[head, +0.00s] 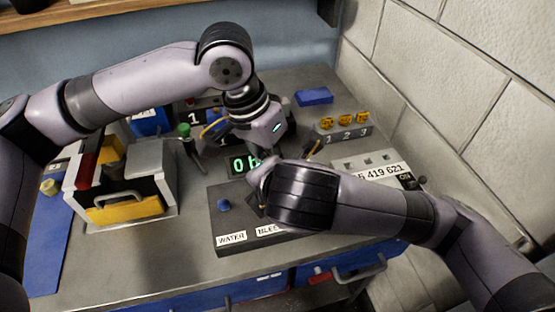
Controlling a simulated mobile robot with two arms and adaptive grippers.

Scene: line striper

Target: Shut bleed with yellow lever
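A dark control box (232,242) stands at the front middle of the bench, with a WATER label (231,239) and a partly covered label starting "BLEE" (267,230). A blue knob (224,205) sits above WATER. Whatever control sits above the bleed label is hidden by my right wrist, so I cannot see a yellow lever there. My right gripper (262,178) is over this box, its fingers mostly hidden. My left gripper (257,150) points down behind it, near a green-lit display (243,164); its fingertips are hidden too.
A panel marked 1 2 3 (345,132) with yellow knobs stands at the back right. A numbered plate (378,171) lies nearer, partly behind my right arm. A block wall borders the right.

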